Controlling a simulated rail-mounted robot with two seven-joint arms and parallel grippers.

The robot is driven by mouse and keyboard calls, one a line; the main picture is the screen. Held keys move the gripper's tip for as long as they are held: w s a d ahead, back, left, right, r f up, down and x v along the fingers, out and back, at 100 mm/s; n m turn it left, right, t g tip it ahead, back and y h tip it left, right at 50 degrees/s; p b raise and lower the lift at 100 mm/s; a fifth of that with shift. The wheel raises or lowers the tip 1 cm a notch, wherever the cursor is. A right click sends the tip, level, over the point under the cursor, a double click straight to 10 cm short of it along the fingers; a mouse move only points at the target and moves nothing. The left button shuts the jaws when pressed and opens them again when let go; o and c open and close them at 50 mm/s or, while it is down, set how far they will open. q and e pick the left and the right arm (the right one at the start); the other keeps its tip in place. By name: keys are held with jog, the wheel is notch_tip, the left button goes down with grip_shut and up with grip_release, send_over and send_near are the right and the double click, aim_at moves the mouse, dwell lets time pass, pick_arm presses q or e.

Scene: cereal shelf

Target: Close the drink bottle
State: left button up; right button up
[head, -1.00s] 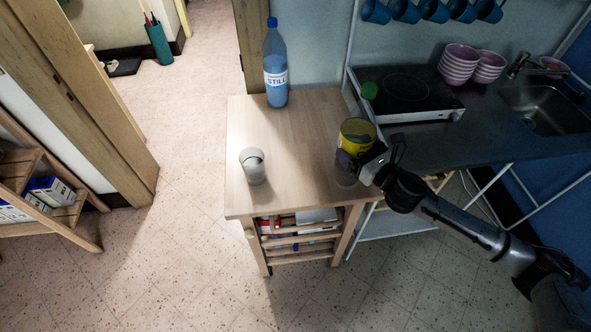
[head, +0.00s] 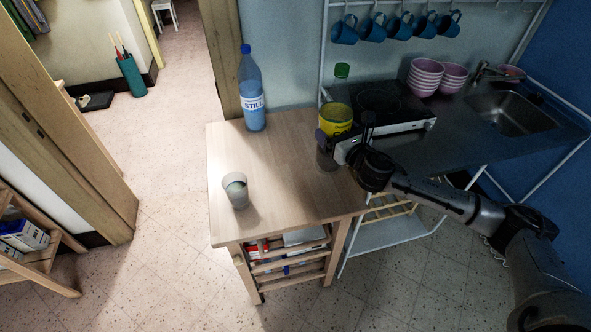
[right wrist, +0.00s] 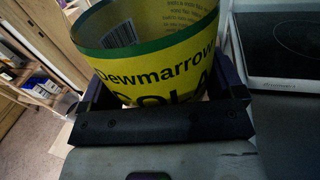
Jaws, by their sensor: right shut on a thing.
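The drink bottle (head: 336,119) has a yellow label and a see-through body, at the right edge of the wooden cart in the head view. A green cap (head: 342,71) shows above the label, in line with the bottle; whether it is seated on the neck is unclear. My right gripper (head: 337,146) is shut around the bottle's lower part. In the right wrist view the label (right wrist: 160,75) stands between the jaws, and the cap is out of frame. I cannot tell whether the base touches the cart. My left gripper is not in view.
The wooden cart (head: 285,165) holds a grey cup (head: 236,190) near its front left and a blue STILL bottle (head: 252,95) at the back. A hob (head: 385,107) stands right behind the held bottle. The cart's middle is clear.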

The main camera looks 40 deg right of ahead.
jog(key=w+a+f+b, duration=0.2)
jog(key=w+a+f, duration=0.3)
jog(key=w, duration=0.5)
jog(key=shift+a+f, duration=0.15)
jog(key=shift+f, duration=0.65)
jog(key=shift+f+b, duration=0.9)
jog(key=shift+f, duration=1.3)
jog(key=o, duration=1.5)
